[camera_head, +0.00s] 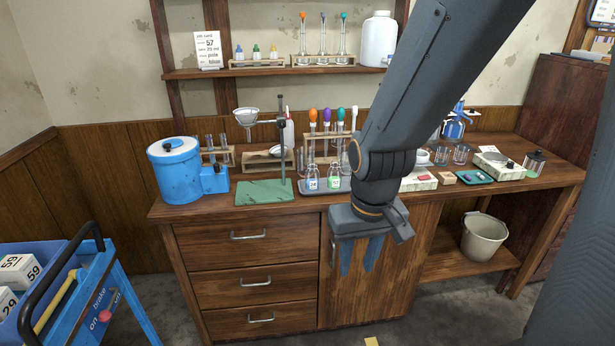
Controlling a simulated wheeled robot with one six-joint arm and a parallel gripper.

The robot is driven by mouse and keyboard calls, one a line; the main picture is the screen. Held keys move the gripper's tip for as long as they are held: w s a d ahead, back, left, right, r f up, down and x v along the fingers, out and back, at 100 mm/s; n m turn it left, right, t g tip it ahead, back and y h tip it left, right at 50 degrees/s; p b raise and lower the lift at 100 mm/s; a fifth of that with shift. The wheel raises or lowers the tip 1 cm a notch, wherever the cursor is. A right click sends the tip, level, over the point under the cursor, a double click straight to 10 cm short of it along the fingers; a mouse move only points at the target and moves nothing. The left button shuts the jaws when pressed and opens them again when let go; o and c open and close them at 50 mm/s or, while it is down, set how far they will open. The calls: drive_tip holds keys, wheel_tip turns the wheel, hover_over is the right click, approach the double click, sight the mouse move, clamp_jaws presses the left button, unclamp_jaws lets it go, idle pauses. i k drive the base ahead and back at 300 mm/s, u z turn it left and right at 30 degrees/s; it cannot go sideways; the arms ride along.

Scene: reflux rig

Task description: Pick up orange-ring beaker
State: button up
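Two clear glass beakers stand on the right half of the wooden bench in the head view: a left beaker (441,156) and a right beaker (461,154). They are too small for me to make out an orange ring on either. My gripper (360,268) hangs in front of the bench's cabinet door, left of the beakers and lower than the bench top. Its two fingers point down with a gap between them, and nothing shows between them. My arm hides part of the bench top and shelf behind it.
The bench (250,213) holds a blue drum (175,172), a green-based stand (264,191), a bottle tray and, at right, a hotplate-like box (499,167) and a lidded jar (534,163). A blue cart (110,300) stands at front left. A bucket (484,237) sits below.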

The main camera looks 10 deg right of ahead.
sight(306, 155)
drive_tip(key=k, duration=0.8)
drive_tip(key=z, duration=0.75)
drive_tip(key=i, duration=1.3)
drive_tip(key=u, duration=0.6)
drive_tip(key=i, duration=0.8)
drive_tip(key=u, duration=0.1)
